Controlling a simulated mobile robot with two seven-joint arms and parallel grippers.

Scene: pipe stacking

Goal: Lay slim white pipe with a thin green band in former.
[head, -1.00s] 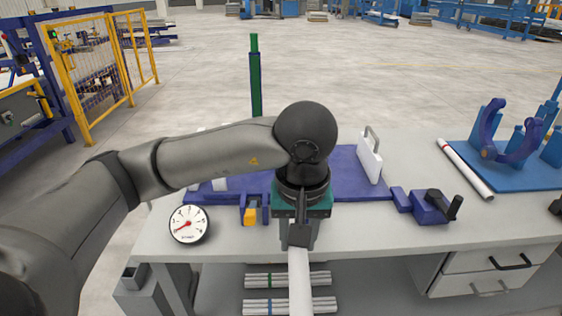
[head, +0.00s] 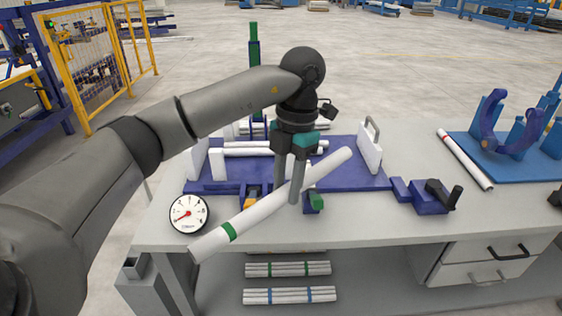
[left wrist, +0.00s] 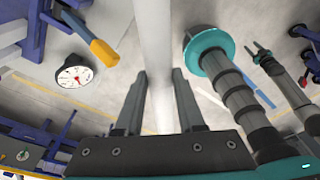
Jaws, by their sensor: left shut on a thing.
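My left gripper (head: 287,199) is shut on a white pipe with a green band (head: 262,211), holding it up in front of the table. The pipe slants from lower left to upper right, its banded end low at the left. It also runs between the fingers in the left wrist view (left wrist: 155,60). Behind it stands the former (head: 357,178), a purple base with white upright end plates. White pipes (head: 262,151) lie in it, partly hidden by my arm. My right gripper (left wrist: 256,47) shows small in the left wrist view, its fingers apart and empty.
A round gauge (head: 188,213) sits at the table's front left. A purple clamp with a black handle (head: 432,197) is at the right. A red-banded pipe (head: 465,160) lies beside a blue stand (head: 520,135). Bundled pipes (head: 288,269) lie on the shelf below.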

